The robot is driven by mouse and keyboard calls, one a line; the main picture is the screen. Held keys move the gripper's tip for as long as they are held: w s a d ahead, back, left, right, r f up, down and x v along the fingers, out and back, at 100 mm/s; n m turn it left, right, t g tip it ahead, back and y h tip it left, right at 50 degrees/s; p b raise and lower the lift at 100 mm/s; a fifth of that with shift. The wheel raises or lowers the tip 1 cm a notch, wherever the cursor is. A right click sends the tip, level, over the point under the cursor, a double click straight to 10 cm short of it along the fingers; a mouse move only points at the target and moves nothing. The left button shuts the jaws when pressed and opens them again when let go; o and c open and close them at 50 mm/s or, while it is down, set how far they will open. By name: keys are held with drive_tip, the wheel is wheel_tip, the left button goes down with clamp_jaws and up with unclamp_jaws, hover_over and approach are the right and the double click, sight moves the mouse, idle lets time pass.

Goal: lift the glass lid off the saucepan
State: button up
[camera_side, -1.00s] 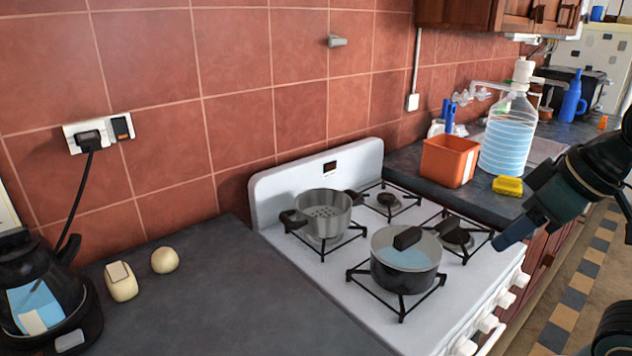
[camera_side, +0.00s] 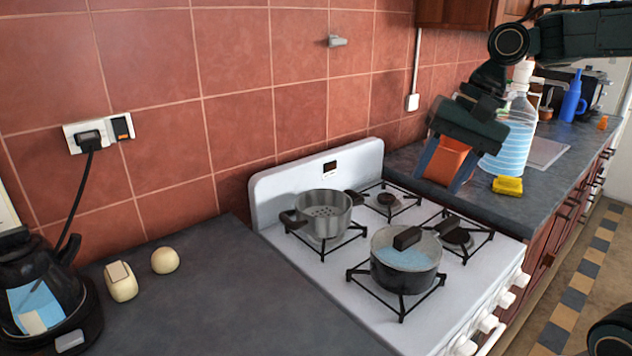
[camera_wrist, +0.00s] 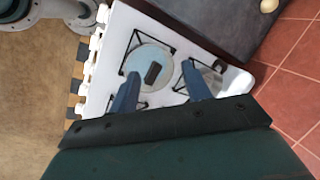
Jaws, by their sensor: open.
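The saucepan (camera_side: 402,275) is dark and stands on the front burner of the white stove. Its glass lid (camera_side: 405,250) lies on top, with a black handle (camera_side: 408,238) across the middle. In the wrist view the lid (camera_wrist: 143,57) and its handle (camera_wrist: 153,73) show just beyond the fingers. My gripper (camera_side: 443,175) is open and empty, pointing down. In the side view it is above and to the right of the saucepan, in front of the orange container. In the wrist view my fingers (camera_wrist: 163,90) are spread apart, with the lid handle showing between them.
A grey steamer pot (camera_side: 322,215) stands on the back burner, left of the saucepan. Behind my gripper are an orange container (camera_side: 452,160), a large water bottle (camera_side: 510,140) and a yellow sponge (camera_side: 507,185). The dark counter left of the stove has free room.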

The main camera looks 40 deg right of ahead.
drive_tip(key=w+d+f+m+g+y, duration=0.1)
drive_tip(key=w+d+f+m, duration=0.1)
drive_tip(key=w+d+m, duration=0.1)
drive_tip(key=w+d+f+m+g, duration=0.1)
drive_tip(key=w+d+m, duration=0.3)
drive_tip(key=d, duration=0.4)
drive_tip(key=shift+f+m+y, duration=0.4)
drive_tip(key=shift+f+m, duration=0.2)
drive_tip(key=shift+f, duration=0.1)
drive_tip(key=shift+f, duration=0.15)
hover_over(409, 232)
drive_tip(key=d, duration=0.3)
drive_tip(key=shift+a+f, duration=0.2)
drive_tip(key=shift+f, duration=3.6)
drive_tip(key=shift+x, duration=2.55)
drive_tip(key=shift+s, duration=0.15)
